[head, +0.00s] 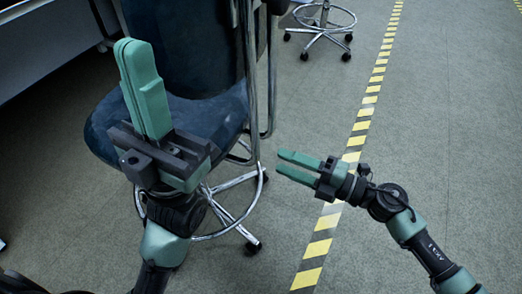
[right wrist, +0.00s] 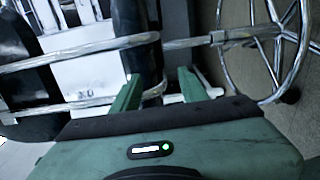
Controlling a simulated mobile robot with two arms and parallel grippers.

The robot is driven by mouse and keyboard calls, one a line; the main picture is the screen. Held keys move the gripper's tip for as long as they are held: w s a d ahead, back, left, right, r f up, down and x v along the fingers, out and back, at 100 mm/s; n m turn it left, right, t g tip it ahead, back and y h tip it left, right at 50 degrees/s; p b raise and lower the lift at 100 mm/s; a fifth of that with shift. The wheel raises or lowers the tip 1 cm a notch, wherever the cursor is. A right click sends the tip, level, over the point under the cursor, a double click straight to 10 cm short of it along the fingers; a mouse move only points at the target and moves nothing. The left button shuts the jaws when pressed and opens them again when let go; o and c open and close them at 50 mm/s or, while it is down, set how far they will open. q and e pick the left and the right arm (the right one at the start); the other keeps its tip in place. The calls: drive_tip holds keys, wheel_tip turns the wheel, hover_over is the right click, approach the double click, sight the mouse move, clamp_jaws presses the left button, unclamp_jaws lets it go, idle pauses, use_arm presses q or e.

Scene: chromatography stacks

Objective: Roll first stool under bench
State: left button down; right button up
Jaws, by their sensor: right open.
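The nearest stool (head: 210,115) has a dark blue seat and back, chrome side tubes, a foot ring and castors. It stands at left centre in the head view, partly hidden by my left arm. My left gripper (head: 140,50) points up in front of the seat, its fingers together with nothing seen between them. My right gripper (head: 279,162) is open, to the right of the stool's chrome frame. In the right wrist view, chrome tubes (right wrist: 85,50) cross beyond the open fingers; I cannot tell whether they touch. A bench (head: 50,50) is at the upper left.
Another wheeled stool (head: 322,22) stands farther back, its upper part out of view. A yellow and black floor stripe (head: 362,112) runs to the right of the stools. The carpet right of the stripe is clear.

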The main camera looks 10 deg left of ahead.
sight(262, 154)
drive_tip(key=p+x, duration=0.1)
drive_tip(key=x, duration=0.7)
drive_tip(key=shift+a+p, duration=0.1)
drive_tip(key=shift+p, duration=0.3)
drive_tip(key=shift+f, duration=0.1)
clamp_jaws()
drive_tip(key=shift+f, duration=0.2)
idle(0.5)
